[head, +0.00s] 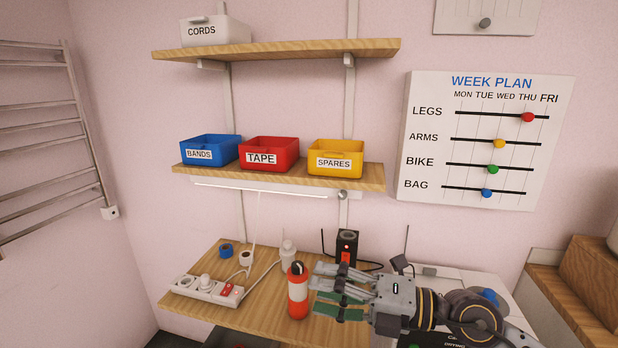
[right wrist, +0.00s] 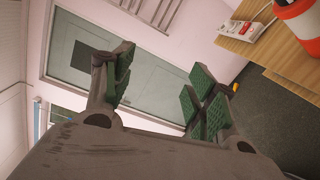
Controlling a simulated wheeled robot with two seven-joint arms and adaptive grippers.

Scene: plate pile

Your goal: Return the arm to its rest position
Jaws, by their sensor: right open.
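My right gripper (head: 322,290) reaches in from the lower right of the head view, with its fingers pointing left above the desk. It is open, and nothing shows between its green-padded fingers; the right wrist view (right wrist: 162,92) shows the same gap. An orange and white bottle with a dark top (head: 298,292) stands upright on the desk, just left of the fingertips in the head view. In the right wrist view the bottle (right wrist: 300,22) is at the top right, outside the jaws. My left gripper is not in view.
The wooden desk (head: 250,318) holds a power strip (head: 206,289), a blue tape roll (head: 226,250), a white roll (head: 246,258) and a black device (head: 347,248). A shelf (head: 280,179) with blue, red and yellow bins hangs above. Wooden steps (head: 570,300) stand at right.

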